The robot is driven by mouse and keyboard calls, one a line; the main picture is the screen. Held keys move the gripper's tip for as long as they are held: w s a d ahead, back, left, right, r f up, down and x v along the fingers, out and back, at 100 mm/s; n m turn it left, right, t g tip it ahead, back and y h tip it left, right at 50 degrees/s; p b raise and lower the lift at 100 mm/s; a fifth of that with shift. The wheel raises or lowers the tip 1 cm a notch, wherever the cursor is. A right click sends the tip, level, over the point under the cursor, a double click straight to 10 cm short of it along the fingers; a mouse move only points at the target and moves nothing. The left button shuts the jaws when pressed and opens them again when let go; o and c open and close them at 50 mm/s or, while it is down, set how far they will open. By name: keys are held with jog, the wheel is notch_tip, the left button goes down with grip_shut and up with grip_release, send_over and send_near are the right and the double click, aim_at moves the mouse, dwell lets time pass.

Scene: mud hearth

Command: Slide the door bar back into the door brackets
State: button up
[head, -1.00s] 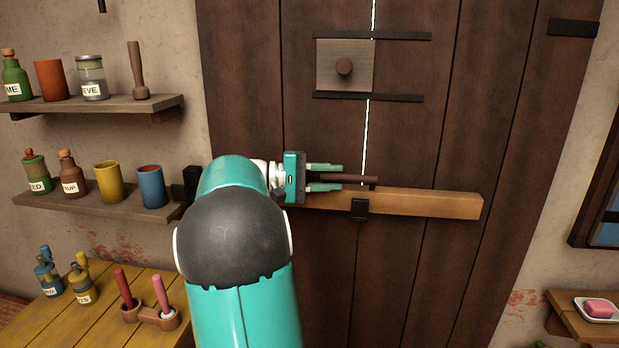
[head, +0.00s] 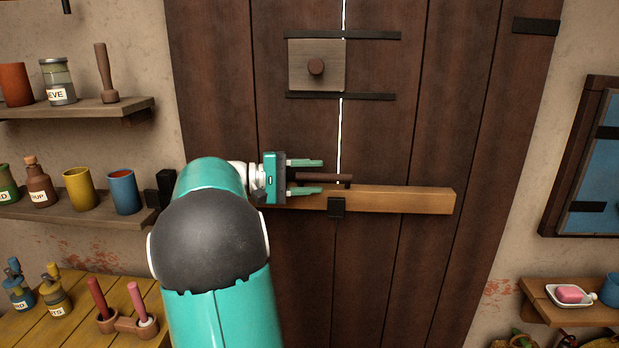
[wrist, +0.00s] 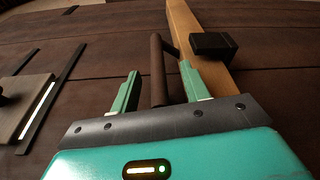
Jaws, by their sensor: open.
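The door bar (head: 400,199) is a pale wooden beam lying level across the dark plank door (head: 390,140). A black bracket (head: 336,207) holds it near the door's middle; the bracket also shows in the wrist view (wrist: 212,45). Another black bracket (head: 165,187) stands at the door's left edge, partly behind my arm. The bar's left part is hidden by my arm. A dark brown handle (head: 325,177) sits on the bar. My gripper (head: 305,177) is open, pointing right. In the wrist view the handle (wrist: 157,70) lies between the two teal fingers, with gaps on both sides.
A square wooden panel with a knob (head: 316,66) sits between black rails above. Shelves with jars and cups (head: 123,192) stand at left, above a yellow table (head: 85,322). A blue-paned window (head: 595,160) and a soap shelf (head: 570,312) are at right.

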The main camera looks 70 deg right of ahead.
jog(key=v, duration=1.3)
jog(key=shift+w+a, duration=0.2)
jog(key=shift+w, duration=0.15)
